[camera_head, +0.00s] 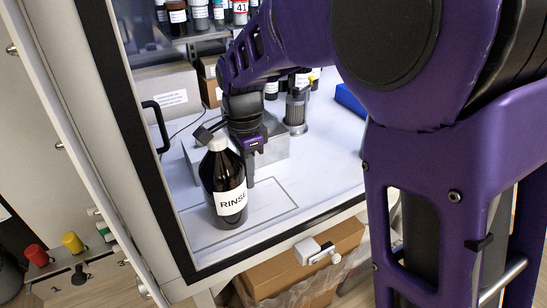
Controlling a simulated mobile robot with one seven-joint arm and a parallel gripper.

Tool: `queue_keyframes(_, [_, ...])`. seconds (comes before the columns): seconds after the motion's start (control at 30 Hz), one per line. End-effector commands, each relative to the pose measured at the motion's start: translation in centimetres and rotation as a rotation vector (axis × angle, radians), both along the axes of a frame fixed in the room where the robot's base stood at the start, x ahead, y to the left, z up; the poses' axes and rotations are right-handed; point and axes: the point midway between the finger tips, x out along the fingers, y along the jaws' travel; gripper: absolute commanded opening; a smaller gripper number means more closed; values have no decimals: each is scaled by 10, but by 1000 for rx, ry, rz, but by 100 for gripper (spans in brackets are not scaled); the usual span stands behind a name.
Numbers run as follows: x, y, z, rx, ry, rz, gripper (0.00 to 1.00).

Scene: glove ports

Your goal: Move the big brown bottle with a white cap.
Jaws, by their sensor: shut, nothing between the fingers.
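The big brown bottle (217,186) with a white cap (217,143) stands upright on the white worktop near the front left. Its white label reads RINSE. My gripper (251,181) is shut and empty, pointing down just to the right of the bottle, behind its right side in this view. I cannot tell whether a finger touches the bottle. My purple arm hides part of the worktop behind.
A rectangle is outlined on the worktop (282,196) around the bottle's base. A grey block stands behind the gripper. A cardboard box (168,100), a grey cylinder (296,112) and a blue item (349,101) stand farther back. A dark-edged frame (118,115) borders the left.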

Motion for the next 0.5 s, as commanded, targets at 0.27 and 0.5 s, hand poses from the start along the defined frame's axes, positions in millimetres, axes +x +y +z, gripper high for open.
queue_keyframes(0.27, [-18,29,1,1,-1,0,0])
queue_keyframes(0.5, [-18,29,1,1,0,0,0])
